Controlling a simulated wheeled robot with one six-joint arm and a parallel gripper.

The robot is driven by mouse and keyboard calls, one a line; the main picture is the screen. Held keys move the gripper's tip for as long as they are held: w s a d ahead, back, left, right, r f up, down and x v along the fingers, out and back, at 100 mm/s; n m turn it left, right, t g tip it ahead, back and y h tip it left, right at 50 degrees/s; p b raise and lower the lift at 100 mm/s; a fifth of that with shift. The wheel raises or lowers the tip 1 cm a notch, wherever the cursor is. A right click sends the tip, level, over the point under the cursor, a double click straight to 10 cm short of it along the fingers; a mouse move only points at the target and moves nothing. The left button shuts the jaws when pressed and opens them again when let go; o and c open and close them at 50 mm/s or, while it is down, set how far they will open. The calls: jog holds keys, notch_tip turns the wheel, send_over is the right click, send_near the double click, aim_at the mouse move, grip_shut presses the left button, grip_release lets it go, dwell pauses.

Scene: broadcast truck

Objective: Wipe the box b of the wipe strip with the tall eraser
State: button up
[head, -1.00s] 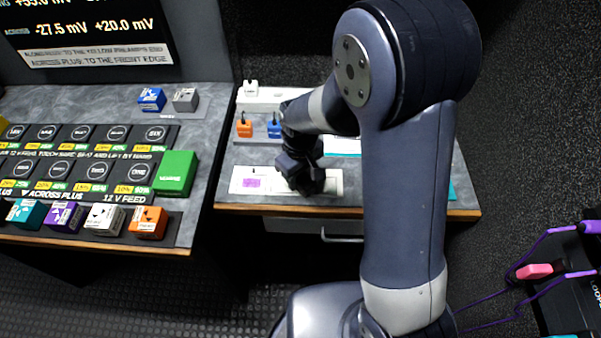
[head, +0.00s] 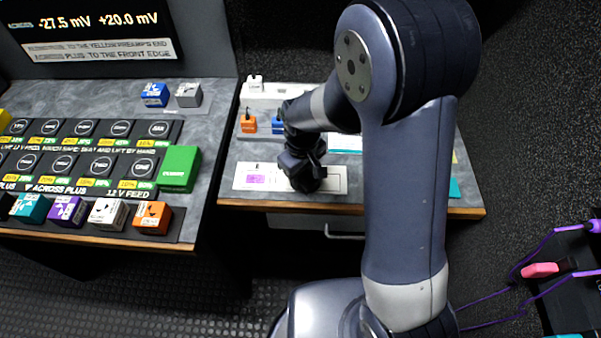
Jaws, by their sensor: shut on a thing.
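The white wipe strip (head: 338,180) lies along the front of the small right-hand desk, with a purple patch (head: 257,179) towards its left end. My gripper (head: 307,184) is over the strip's middle to right part, right of the purple patch. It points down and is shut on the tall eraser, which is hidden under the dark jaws. I cannot tell whether the eraser touches the strip. The box letters are too small to read, and the gripper covers part of the strip.
An orange piece (head: 248,125) and a blue piece (head: 277,125) stand behind the strip, and a white piece (head: 255,83) is farther back. A teal item (head: 454,188) lies right of my arm. A button desk with a green block (head: 178,168) stands at left, across a gap.

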jog(key=shift+d+r+p, duration=0.2)
jog(key=shift+r+p, duration=0.1)
jog(key=shift+r, duration=0.3)
jog(key=shift+d+r+p, duration=0.2)
jog(key=shift+r+p, duration=0.1)
jog(key=shift+r, duration=0.3)
jog(key=shift+a+r+p, duration=0.15)
jog(key=shift+r+p, duration=0.1)
jog(key=shift+p, duration=0.1)
jog(key=shift+r+p, duration=1.9)
jog(key=shift+r, duration=0.65)
